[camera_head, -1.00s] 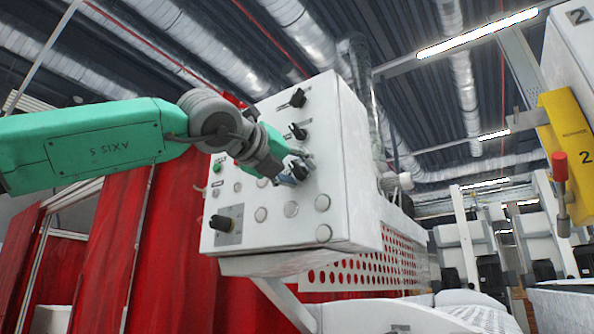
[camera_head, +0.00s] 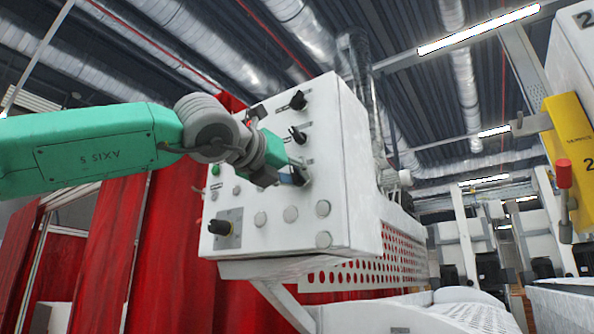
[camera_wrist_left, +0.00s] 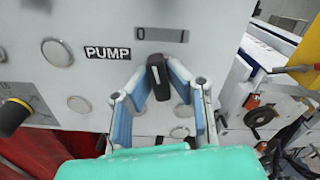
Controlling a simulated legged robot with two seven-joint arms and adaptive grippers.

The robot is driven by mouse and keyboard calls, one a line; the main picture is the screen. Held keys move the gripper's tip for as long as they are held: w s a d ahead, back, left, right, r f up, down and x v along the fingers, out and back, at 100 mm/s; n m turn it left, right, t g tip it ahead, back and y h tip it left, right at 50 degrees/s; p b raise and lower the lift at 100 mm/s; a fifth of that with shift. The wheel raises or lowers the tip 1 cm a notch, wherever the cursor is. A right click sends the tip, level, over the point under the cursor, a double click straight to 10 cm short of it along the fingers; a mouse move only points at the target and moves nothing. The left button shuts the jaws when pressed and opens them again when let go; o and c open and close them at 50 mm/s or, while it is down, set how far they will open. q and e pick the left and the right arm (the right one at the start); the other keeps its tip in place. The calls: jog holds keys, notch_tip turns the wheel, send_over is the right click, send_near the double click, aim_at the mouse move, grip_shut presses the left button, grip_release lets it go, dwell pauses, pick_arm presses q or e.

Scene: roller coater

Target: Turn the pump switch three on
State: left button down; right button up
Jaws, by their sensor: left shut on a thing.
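A white control box (camera_head: 270,180) carries black rotary switches in a column: a top one (camera_head: 297,100), a middle one (camera_head: 298,134), and a lower one mostly hidden behind my left gripper (camera_head: 297,176). In the left wrist view, a black switch knob (camera_wrist_left: 158,77) sits beneath a 0/1 plate (camera_wrist_left: 162,34), beside a PUMP label (camera_wrist_left: 108,53). My left gripper (camera_wrist_left: 160,88) has its blue-grey fingers on both sides of this knob, shut on it. The knob stands nearly upright, its top leaning slightly left. The switch's number is not readable. My right gripper is not in view.
Another black knob on a grey plate (camera_head: 220,227) is at the box's lower left, with several round grey caps nearby. Red curtains (camera_head: 165,235) hang behind. A perforated white panel (camera_head: 385,262) extends right. A yellow bracket with red-tipped lever (camera_head: 564,175) stands far right.

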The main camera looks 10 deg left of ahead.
pick_arm(q)
jog(key=m+p, duration=0.4)
jog(key=m, duration=0.1)
jog(key=shift+m, duration=0.3)
jog(key=shift+m+p, duration=0.9)
jog(key=shift+m, duration=0.1)
jog(key=shift+f+m+p, duration=0.1)
jog(key=shift+m+p, duration=0.4)
jog(key=shift+m, duration=0.3)
jog(key=shift+f, duration=0.1)
jog(key=c, duration=1.5)
grip_release()
jog(key=shift+c, duration=0.2)
jog(key=shift+a, duration=0.1)
